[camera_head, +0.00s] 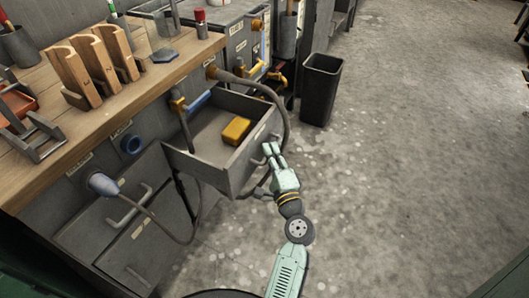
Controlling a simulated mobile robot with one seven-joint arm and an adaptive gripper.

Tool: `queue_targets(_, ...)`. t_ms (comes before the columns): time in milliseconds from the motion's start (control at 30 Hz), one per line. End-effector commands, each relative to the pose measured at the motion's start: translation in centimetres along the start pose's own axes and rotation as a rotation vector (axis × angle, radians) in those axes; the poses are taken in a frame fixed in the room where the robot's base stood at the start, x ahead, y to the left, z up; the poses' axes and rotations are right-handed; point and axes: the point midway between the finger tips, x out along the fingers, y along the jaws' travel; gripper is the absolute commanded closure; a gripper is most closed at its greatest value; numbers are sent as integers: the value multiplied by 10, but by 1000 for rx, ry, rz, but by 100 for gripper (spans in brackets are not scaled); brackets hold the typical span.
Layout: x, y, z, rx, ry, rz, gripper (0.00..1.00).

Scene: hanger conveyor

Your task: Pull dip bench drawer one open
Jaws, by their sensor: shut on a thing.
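A grey drawer (207,167) stands pulled out from the bench, and I can see into it from above. A yellow block (236,130) lies inside, toward its right side. My gripper (271,150) is at the outer face of the drawer front and is shut on the drawer's handle (260,160). The fingers hide part of the handle. The small label on the drawer front is too small to read, so I cannot tell the drawer's number.
A dark hose (284,112) loops past the drawer's right side. A black bin (320,88) stands on the floor beyond. Other closed drawers (138,228) with handles are at the lower left, with a cable (160,226) hanging before them. The floor (400,170) at right is clear.

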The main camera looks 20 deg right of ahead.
Motion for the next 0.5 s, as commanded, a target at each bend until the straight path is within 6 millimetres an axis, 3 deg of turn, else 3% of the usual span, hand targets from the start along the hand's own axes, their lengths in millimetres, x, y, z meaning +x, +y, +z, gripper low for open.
queue_targets(500, -7, -2, -9, 2, 4, 0, 100)
